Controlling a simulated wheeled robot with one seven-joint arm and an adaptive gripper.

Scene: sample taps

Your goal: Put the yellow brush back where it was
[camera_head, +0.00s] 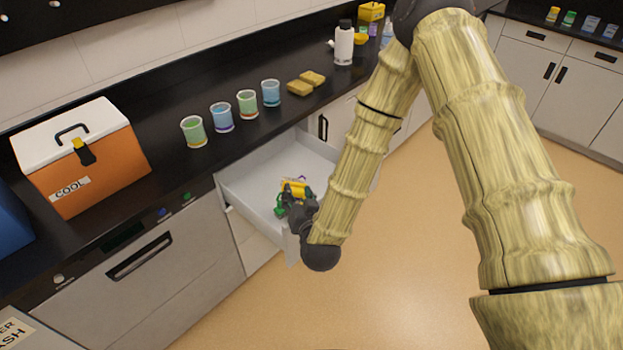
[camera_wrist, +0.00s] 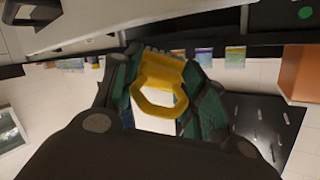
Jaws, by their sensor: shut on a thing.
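The yellow brush (camera_head: 296,187) is held in my gripper (camera_head: 285,200), over the open white drawer (camera_head: 249,187) below the black counter. In the wrist view my gripper (camera_wrist: 158,95) is shut on the yellow brush (camera_wrist: 160,76), with a dark green-lined finger on either side. Its loop-shaped end faces the camera. A small purple bit shows beside the brush in the head view. I cannot tell whether the brush touches the drawer floor, and my gripper hides part of it.
On the counter stand an orange cooler (camera_head: 101,166) with a white lid, several cups of coloured liquid (camera_head: 222,117), two tan sponges (camera_head: 299,88) and a white bottle (camera_head: 344,45). The tan floor (camera_head: 390,270) is clear in front of the drawer.

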